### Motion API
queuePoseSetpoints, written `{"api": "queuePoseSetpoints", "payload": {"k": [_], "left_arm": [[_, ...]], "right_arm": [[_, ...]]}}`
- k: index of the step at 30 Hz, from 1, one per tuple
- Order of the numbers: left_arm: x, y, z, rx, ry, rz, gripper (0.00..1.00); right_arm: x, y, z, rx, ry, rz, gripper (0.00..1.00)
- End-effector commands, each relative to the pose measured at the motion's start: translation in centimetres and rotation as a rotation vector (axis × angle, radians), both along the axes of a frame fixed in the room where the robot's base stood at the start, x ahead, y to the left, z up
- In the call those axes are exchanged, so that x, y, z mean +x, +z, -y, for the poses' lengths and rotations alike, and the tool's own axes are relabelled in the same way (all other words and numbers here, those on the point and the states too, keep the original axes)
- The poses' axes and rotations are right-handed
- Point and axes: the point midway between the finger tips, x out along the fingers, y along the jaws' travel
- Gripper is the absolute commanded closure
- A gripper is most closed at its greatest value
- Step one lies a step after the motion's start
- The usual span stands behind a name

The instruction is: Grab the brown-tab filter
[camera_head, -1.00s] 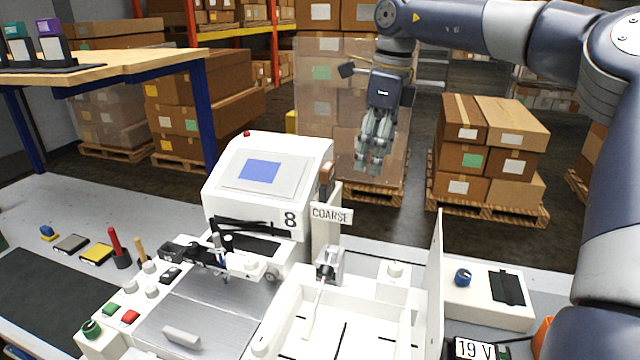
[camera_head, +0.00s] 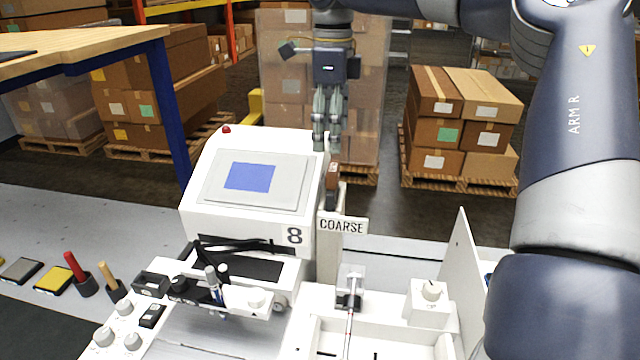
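A brown tab (camera_head: 333,173) stands upright behind the "COARSE" sign (camera_head: 342,226), at the right edge of the white machine marked 8. The filter body below the tab cannot be made out. My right gripper (camera_head: 326,146) points down just above the brown tab in the picture, with its fingers close together. I see no object between the fingers, but whether they are open or shut is unclear. It looks apart from the tab, though the depth between them is hard to judge. My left gripper is out of view.
The white machine (camera_head: 232,205) with its blue screen stands left of the tab. A thin upright white panel (camera_head: 462,285) is at the right, near my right arm. A wooden table (camera_head: 110,42) is at upper left. Boxes on pallets (camera_head: 463,120) stand behind.

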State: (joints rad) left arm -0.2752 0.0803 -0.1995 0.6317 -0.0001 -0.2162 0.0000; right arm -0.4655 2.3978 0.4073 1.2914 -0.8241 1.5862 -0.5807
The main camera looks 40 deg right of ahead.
Motion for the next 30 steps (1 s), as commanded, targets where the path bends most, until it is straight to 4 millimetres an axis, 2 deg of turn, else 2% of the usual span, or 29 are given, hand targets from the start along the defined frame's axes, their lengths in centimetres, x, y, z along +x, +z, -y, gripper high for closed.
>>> {"api": "queuePoseSetpoints", "payload": {"k": [6,11,15,19,23,29,30], "left_arm": [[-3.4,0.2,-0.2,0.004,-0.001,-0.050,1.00],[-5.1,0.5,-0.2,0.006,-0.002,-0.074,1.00],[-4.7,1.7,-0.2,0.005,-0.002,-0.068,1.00],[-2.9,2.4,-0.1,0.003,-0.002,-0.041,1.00],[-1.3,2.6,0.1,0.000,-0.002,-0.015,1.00],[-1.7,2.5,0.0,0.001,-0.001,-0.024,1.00],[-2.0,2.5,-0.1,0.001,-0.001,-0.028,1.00]], "right_arm": [[-0.1,-3.2,0.0,0.001,0.001,-0.003,0.27],[0.0,-4.3,0.1,0.002,0.000,-0.003,0.27],[0.3,-6.0,0.2,0.002,0.000,-0.005,0.27],[0.4,-8.0,0.3,0.003,0.001,-0.003,0.27],[0.4,-9.0,0.3,0.002,0.001,0.000,0.27],[0.5,-9.1,0.3,0.002,0.000,0.001,0.27],[0.5,-9.1,0.3,0.002,0.001,0.001,0.31]]}}
